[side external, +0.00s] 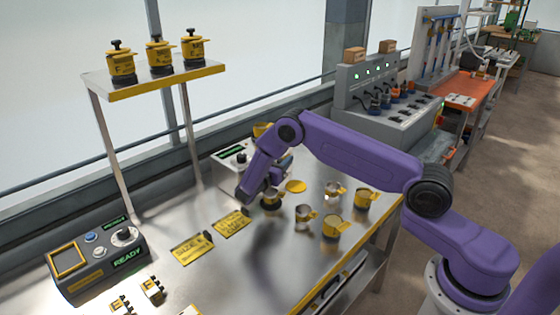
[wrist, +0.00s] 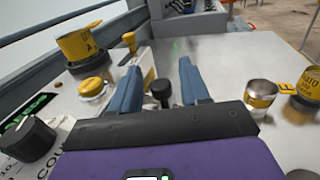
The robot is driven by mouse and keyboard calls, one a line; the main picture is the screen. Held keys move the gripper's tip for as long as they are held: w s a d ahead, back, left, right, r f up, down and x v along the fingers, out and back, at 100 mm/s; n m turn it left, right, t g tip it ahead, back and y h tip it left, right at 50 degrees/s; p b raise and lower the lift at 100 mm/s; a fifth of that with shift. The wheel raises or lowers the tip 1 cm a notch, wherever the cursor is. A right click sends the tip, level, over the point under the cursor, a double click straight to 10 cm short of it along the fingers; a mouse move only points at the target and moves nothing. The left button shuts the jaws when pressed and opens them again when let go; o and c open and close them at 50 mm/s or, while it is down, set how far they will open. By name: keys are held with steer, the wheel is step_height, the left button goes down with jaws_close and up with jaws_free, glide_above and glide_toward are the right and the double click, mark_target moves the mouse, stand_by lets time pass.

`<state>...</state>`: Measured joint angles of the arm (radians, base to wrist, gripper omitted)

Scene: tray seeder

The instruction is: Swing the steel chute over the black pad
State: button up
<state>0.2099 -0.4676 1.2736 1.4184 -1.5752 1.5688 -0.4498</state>
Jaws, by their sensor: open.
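My gripper (wrist: 158,68) is open in the wrist view, with its two blue-grey fingers apart. A small black knob (wrist: 161,91) shows between the fingers, and I see no finger touching it. I cannot clearly make out the black pad. In the side view my arm hides much of this spot.
The dispenser box (side external: 232,157) with a dial stands behind my gripper. Several yellow-banded cups (side external: 332,229) stand on the steel bench to the right. A control box (side external: 97,258) reading READY is at the front left. A raised shelf (side external: 150,84) holds three yellow canisters.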

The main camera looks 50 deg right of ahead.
jaws_close()
steer(key=shift+g, duration=0.3)
steer(key=shift+w+a+m+g+h, duration=0.15)
steer(key=shift+a+m+g, duration=0.15)
steer(key=shift+m+g, duration=0.5)
steer(key=shift+s+a+m+g+h, duration=0.2)
steer(key=shift+m+g, duration=0.4)
steer(key=shift+g, duration=0.4)
steer(key=shift+a, duration=0.1)
jaws_free()
